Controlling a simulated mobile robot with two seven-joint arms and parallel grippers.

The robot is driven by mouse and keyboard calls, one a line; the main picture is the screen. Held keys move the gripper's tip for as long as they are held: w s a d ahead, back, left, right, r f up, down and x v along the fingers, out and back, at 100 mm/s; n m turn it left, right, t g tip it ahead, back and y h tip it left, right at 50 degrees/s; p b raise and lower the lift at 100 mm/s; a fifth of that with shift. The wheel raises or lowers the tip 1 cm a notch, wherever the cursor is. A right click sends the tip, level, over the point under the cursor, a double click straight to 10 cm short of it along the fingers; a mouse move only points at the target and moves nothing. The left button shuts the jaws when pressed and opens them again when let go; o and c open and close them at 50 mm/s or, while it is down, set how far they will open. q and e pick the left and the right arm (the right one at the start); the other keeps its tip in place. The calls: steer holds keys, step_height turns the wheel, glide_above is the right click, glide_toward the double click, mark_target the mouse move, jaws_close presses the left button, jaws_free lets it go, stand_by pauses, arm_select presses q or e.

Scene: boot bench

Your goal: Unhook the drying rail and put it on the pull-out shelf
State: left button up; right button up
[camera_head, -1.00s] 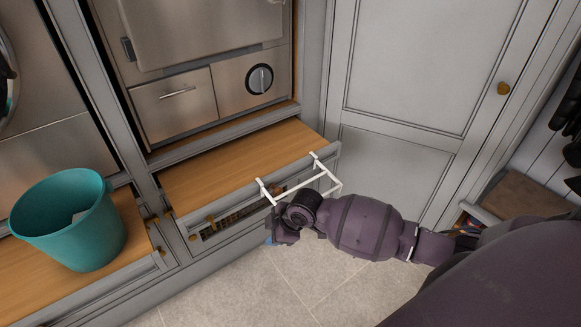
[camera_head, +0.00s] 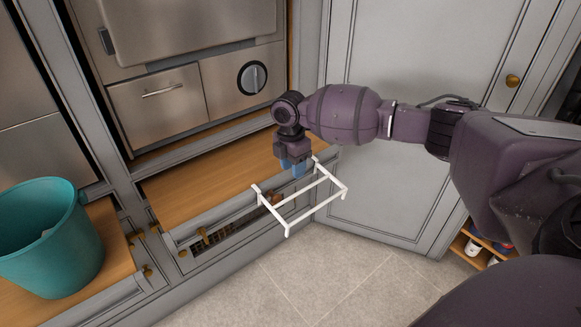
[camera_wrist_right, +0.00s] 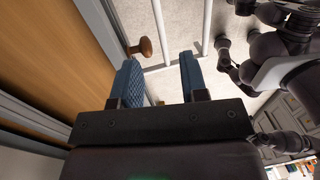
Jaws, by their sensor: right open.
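The white drying rail (camera_head: 316,212) hangs by its two hooks on the front edge of the pull-out shelf (camera_head: 205,170), its frame sticking out over the floor. The wooden top of the shelf is bare. My right gripper (camera_head: 294,168) is above the shelf's front edge near the rail's right hook, blue fingers pointing down. In the right wrist view the gripper (camera_wrist_right: 160,77) is open and nothing shows between its fingers. White bars of the rail (camera_wrist_right: 162,32) run just beyond the fingertips; I cannot tell whether they touch. My left gripper is not in view.
A teal bucket (camera_head: 52,245) stands on another wooden shelf at the left. Steel appliance fronts (camera_head: 200,95) rise behind the pull-out shelf. A grey cabinet door (camera_head: 425,70) is behind my right arm. A brown knob (camera_wrist_right: 146,46) shows near the fingers. The tiled floor in front is clear.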

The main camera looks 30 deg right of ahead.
mark_target(295, 194)
steer(key=f, duration=0.3)
steer(key=f+b, duration=0.1)
steer(key=f, duration=0.2)
steer(key=s+f, duration=0.1)
steer(key=f, duration=0.2)
steer(key=shift+b, duration=0.35)
steer(key=shift+f, duration=0.75)
steer(key=shift+c, duration=0.3)
jaws_close()
steer(key=c, duration=0.6)
jaws_free()
jaws_close()
